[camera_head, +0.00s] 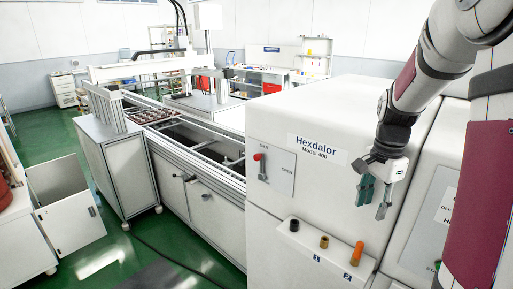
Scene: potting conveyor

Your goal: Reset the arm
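My arm (425,75) comes in from the upper right, with grey and dark red links. My gripper (372,203) hangs from it, pointing down, in front of the white Hexdalor Model 400 machine. Teal and grey finger parts show at its end. They overlap from this angle, so I cannot tell how far apart they are or whether anything is between them.
The Hexdalor machine (318,178) has a red-handled switch (260,158). On its ledge (322,250) stand a black knob (294,225), a brass one (324,241) and an orange one (357,253). A conveyor (205,150) and a tray of pots (150,116) lie left.

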